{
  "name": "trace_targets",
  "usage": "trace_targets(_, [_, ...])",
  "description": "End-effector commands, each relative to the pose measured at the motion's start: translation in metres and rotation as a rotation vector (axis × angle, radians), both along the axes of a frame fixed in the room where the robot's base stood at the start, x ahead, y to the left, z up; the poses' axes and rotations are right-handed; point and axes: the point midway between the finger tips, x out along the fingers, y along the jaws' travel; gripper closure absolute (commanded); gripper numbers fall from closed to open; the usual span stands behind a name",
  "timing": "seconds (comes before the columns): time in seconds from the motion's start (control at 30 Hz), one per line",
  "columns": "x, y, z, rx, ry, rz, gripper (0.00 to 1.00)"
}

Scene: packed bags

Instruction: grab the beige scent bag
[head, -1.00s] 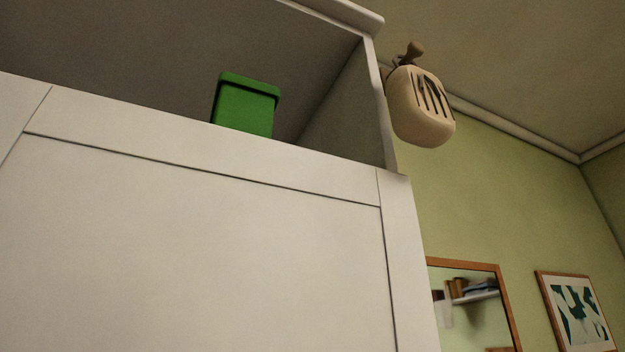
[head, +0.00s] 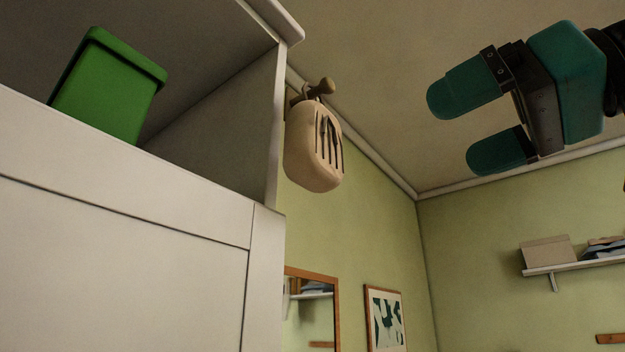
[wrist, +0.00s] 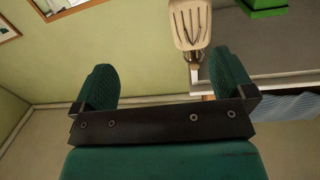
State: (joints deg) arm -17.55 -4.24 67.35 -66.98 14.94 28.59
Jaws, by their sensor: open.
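The beige scent bag (head: 312,158) hangs from a brown knob (head: 321,87) on the side of the white cabinet, with dark slits on its front. In the wrist view the bag (wrist: 188,22) shows upside down at the top, beyond the fingertips and right of the middle between them. My gripper (head: 466,122) is open and empty, with two green fingers, to the right of the bag and clearly apart from it. In the wrist view both fingers of my gripper (wrist: 163,82) show with nothing between them.
A green box (head: 108,90) stands in the open upper compartment of the white cabinet (head: 120,240), left of the bag. A mirror (head: 312,312) and a framed picture (head: 385,318) hang on the green wall. Space between gripper and bag looks clear.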

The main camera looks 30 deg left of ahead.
Motion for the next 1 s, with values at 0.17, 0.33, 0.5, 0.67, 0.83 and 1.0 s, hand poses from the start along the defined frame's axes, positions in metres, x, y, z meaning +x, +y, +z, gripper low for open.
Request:
trace_targets(0.17, [-0.026, 0.003, 0.035, 0.046, -0.067, 0.077, 0.0])
trace_targets(0.33, [-0.03, 0.023, 0.038, 0.051, -0.072, 0.094, 0.0])
trace_targets(0.5, [-0.027, 0.059, 0.039, 0.05, -0.071, 0.093, 0.0])
trace_targets(0.67, [-0.024, 0.094, 0.04, 0.048, -0.072, 0.09, 0.0])
trace_targets(0.83, [-0.021, 0.118, 0.039, 0.049, -0.074, 0.086, 0.0])
trace_targets(1.0, [-0.021, 0.128, 0.038, 0.049, -0.074, 0.085, 0.0])
